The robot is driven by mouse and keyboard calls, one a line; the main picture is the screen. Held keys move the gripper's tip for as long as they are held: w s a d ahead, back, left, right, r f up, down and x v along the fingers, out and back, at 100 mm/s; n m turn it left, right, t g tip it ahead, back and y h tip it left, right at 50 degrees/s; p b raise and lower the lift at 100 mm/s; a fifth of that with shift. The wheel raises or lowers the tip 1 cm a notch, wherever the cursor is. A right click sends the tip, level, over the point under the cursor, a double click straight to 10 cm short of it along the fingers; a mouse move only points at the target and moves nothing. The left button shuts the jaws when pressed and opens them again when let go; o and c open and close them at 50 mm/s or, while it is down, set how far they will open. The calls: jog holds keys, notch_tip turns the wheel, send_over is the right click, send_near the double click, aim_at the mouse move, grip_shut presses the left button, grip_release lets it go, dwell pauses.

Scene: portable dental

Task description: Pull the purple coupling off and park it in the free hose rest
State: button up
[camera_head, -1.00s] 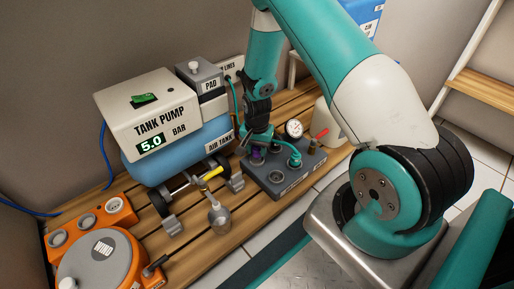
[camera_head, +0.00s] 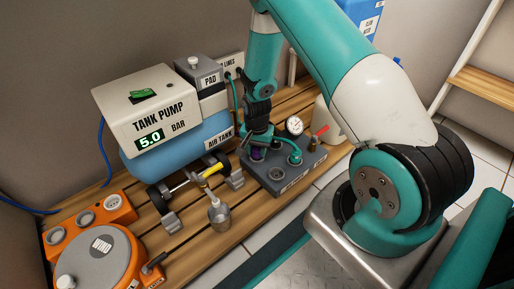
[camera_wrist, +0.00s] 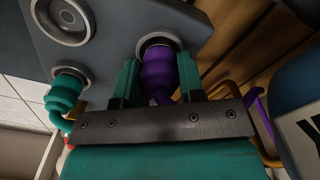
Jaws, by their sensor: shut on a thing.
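The purple coupling (camera_wrist: 158,77) is between the two green fingers of my gripper (camera_wrist: 159,84) in the wrist view, and my gripper is shut on it. Its far end meets a round port (camera_wrist: 157,44) on the grey block; I cannot tell how deep it sits. In the head view my gripper (camera_head: 258,147) is low over the back left of the grey block (camera_head: 292,182) and largely hides the purple coupling (camera_head: 257,155). A purple hose (camera_wrist: 262,112) shows at the right in the wrist view. I cannot tell which socket is the free hose rest.
A green coupling (camera_wrist: 64,92) sits in a neighbouring port; another port (camera_wrist: 62,20) is empty. A gauge (camera_head: 294,126) stands behind the block. The pump and air tank (camera_head: 190,146) are to the left, with a metal cup (camera_head: 219,214) and an orange socketed unit (camera_head: 72,225) nearer.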

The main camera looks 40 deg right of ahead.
jog(key=o, duration=1)
jog(key=shift+o, duration=0.2)
jog(key=a+r+n+y+p, duration=0.1)
jog(key=a+r+n+p, duration=0.15)
jog(key=r+p, duration=0.8)
jog(key=a+r+n+p, duration=0.1)
jog(key=a+r+p, duration=0.25)
jog(key=r, duration=1.45)
jog(key=s+a+r+n+y+p, duration=0.15)
jog(key=s+a+r+n, duration=0.35)
jog(key=r, duration=0.5)
jog(key=s+a+r+n+y+p, duration=0.1)
jog(key=s+a+r+n+p, duration=0.2)
jog(key=s+a+r, duration=0.5)
jog(key=s+a+r+n+p, duration=0.35)
jog(key=s+r+n, duration=0.35)
jog(key=s+r, duration=0.4)
notch_tip(320, 180, up, 37)
jog(key=w+p, duration=0.1)
jog(key=p, duration=3.6)
jog(key=shift+w+m+y, duration=0.35)
jog(key=shift+w, duration=0.05)
